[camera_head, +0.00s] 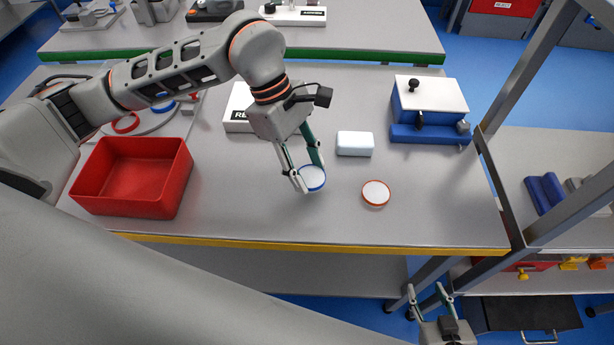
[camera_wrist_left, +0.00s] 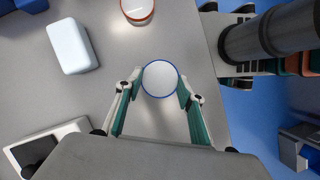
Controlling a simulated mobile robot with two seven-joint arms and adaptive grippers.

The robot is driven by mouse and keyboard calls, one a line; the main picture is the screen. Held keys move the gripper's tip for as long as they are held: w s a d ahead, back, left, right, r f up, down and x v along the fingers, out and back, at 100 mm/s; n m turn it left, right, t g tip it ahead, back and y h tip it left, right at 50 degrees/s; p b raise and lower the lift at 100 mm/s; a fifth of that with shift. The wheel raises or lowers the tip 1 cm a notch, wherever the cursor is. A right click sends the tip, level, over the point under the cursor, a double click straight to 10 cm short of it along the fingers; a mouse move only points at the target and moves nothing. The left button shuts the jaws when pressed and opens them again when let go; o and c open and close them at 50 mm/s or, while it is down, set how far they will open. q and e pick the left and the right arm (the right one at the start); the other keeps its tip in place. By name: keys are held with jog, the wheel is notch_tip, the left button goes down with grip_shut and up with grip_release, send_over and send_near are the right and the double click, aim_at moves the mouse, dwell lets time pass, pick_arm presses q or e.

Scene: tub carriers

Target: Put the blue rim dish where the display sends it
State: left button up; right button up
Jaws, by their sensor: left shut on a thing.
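The blue rim dish (camera_head: 313,178) is white with a blue edge, near the middle of the table. My left gripper (camera_head: 308,182) is shut on it, one finger on each side; the wrist view shows the dish (camera_wrist_left: 160,78) between the fingertips (camera_wrist_left: 160,90). I cannot tell whether the dish touches the table. The display (camera_head: 238,110) is a white box behind my left arm; only the letters "RE" show, the rest is hidden. My right gripper (camera_head: 430,295) is open and empty, low beyond the table's front right.
An orange-rimmed dish (camera_head: 376,193) and a white block (camera_head: 355,143) lie to the right. A red tub (camera_head: 132,178) stands at the left, a blue box with a white lid (camera_head: 430,105) at the back right. A metal frame post (camera_head: 496,185) borders the table's right edge.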

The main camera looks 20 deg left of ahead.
aim_at(304, 173)
pick_arm(q)
jog(key=shift+f, duration=1.7)
jog(key=shift+f, duration=0.1)
jog(key=o, duration=1.1)
jog(key=v, duration=1.2)
jog(key=shift+b, duration=0.35)
